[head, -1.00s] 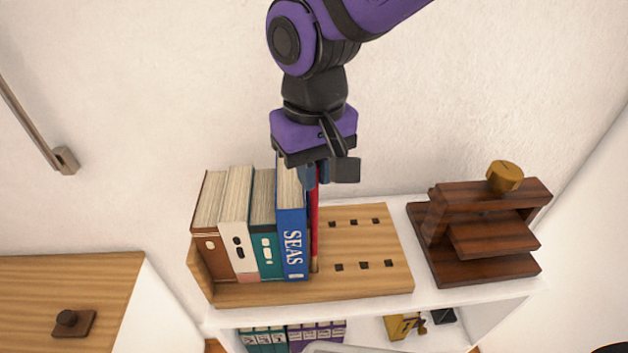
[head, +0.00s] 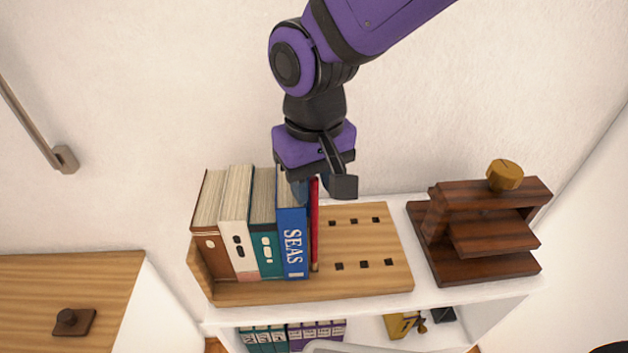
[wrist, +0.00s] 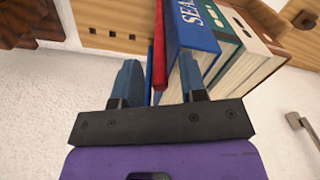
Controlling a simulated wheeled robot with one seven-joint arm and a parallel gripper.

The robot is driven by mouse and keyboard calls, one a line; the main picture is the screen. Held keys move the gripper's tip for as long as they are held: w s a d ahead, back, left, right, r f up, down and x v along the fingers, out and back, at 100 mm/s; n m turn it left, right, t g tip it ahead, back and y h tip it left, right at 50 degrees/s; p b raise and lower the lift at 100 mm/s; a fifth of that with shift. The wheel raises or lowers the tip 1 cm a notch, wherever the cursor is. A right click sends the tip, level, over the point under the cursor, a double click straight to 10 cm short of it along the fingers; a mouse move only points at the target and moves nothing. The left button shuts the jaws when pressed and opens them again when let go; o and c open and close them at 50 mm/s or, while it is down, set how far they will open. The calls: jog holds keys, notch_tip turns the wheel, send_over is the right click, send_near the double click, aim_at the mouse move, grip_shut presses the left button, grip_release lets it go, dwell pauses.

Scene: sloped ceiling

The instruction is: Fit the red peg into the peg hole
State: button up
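The red peg (head: 315,232) is a tall, thin red piece standing upright on the wooden board (head: 369,247), against the right side of the blue SEAS book (head: 292,240). Its lower end meets the board by the book, but I cannot tell how deep it sits or see the hole under it. My gripper (head: 313,188) is over its top, pointing down. In the wrist view, the open gripper (wrist: 160,72) has a finger on each side of the red peg (wrist: 159,45), with visible gaps. The right finger overlaps the book in this view.
Several books stand left of the peg, including a teal one (head: 264,225) and a white one (head: 237,225). Small square peg holes (head: 364,264) lie in two rows to the right. A dark wooden stand (head: 490,238) is farther right. The wall is close behind.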

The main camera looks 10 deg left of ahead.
notch_tip(320, 180, up, 12)
dwell(0.5)
jog(key=w+d+r+m+t+y, duration=0.1)
jog(key=w+d+r+m, duration=0.1)
jog(key=d, duration=0.8)
jog(key=w+d+r+m+t, duration=0.1)
jog(key=d+r, duration=0.1)
jog(key=d, duration=0.8)
jog(key=s+d+f+m+t, duration=0.1)
jog(key=s+d+m, duration=0.1)
jog(key=d, duration=0.6)
jog(key=s+d+f+m+t+h, duration=0.1)
jog(key=s+d+m+t, duration=0.1)
jog(key=s+d, duration=0.3)
jog(key=shift+s+d+f, duration=0.25)
jog(key=shift+s+d, duration=0.05)
jog(key=shift+d, duration=1.25)
